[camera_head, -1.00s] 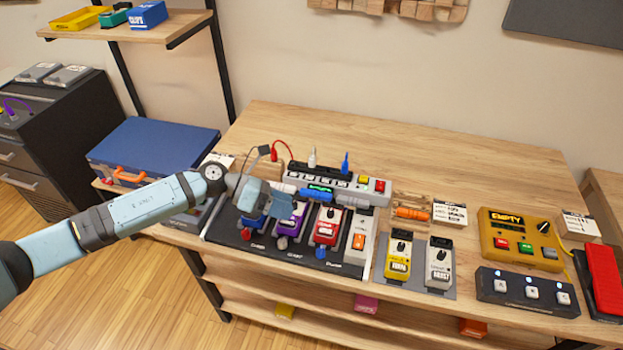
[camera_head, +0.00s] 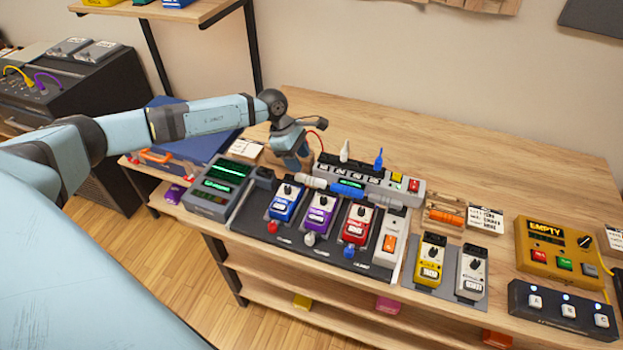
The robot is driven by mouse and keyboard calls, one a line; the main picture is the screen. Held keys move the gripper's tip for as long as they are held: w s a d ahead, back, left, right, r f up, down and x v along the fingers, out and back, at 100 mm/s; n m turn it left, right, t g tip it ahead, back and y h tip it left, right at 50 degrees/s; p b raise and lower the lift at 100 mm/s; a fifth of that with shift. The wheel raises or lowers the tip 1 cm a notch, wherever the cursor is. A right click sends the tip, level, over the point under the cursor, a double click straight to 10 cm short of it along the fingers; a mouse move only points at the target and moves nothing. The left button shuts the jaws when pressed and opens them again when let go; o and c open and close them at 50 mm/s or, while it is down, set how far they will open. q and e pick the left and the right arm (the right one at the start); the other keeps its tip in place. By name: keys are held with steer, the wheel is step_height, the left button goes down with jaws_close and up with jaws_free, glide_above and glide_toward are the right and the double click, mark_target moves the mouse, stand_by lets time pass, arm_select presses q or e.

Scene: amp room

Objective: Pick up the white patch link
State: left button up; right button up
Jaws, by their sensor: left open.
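A slim white upright piece (camera_head: 343,150) stands at the back edge of the power strip, beside a blue one (camera_head: 378,158). A short white cylinder (camera_head: 313,182) lies in front of the strip, left of a blue cylinder (camera_head: 347,189). I cannot tell which white piece is the patch link. My left gripper (camera_head: 297,162) is open and points down at the strip's left end, left of both white pieces. Its fingertips are hard to make out, and I see nothing held. My right gripper is out of view.
The power strip (camera_head: 400,182) stands behind the dark pedalboard (camera_head: 290,236) with several pedals. A dark device with green displays (camera_head: 222,180) stands at the left. A red cable (camera_head: 319,138) arcs beside the gripper. The back right of the table (camera_head: 460,150) is clear.

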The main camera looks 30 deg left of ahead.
mark_target(307, 177)
arm_select(q)
steer(key=p+x, duration=0.1)
steer(key=x, duration=0.4)
steer(key=shift+s+d+f+p, duration=0.15)
steer(key=shift+d+f+p, duration=0.1)
steer(key=shift+p, duration=0.1)
steer(key=shift+f, duration=0.35)
steer(key=shift+c, duration=0.2)
jaws_close()
